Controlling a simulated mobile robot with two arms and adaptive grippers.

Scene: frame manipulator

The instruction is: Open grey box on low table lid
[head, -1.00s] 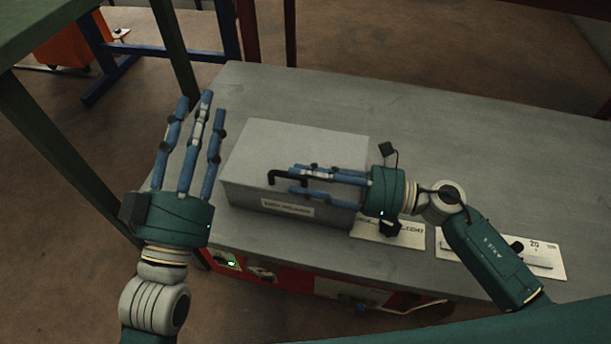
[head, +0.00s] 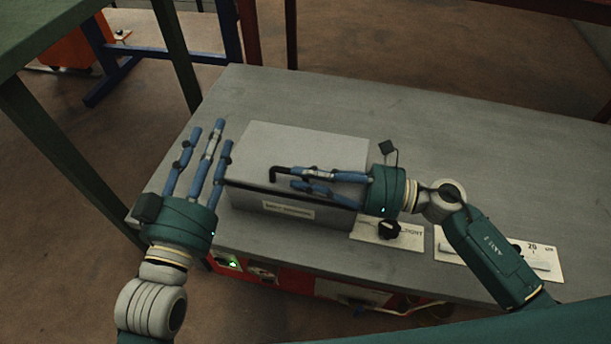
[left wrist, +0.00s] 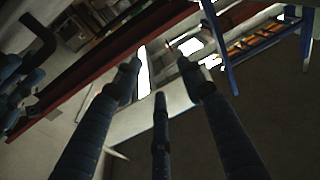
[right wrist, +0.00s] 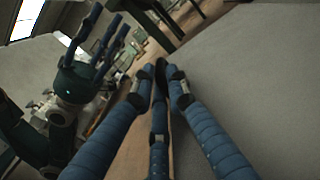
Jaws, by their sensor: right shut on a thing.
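The grey box (head: 246,198) stands on the low grey table (head: 470,150), with a white label (head: 288,210) on its front. Its lid (head: 300,143) lies over the top; a thin dark line runs below its front edge, and I cannot tell whether it is slightly raised. A black handle (head: 274,174) sticks out at the lid's front. My right gripper (head: 290,178) is shut on this handle, its fingers lying across the front of the lid. In the right wrist view the fingertips (right wrist: 160,78) meet around a dark piece. My left gripper (head: 210,135) is open and empty, left of the box.
White panels with black knobs (head: 389,230) lie along the table's front right. Red units (head: 300,282) sit under the front edge. A green frame (head: 60,170) stands at the left. The table right of and behind the box is clear.

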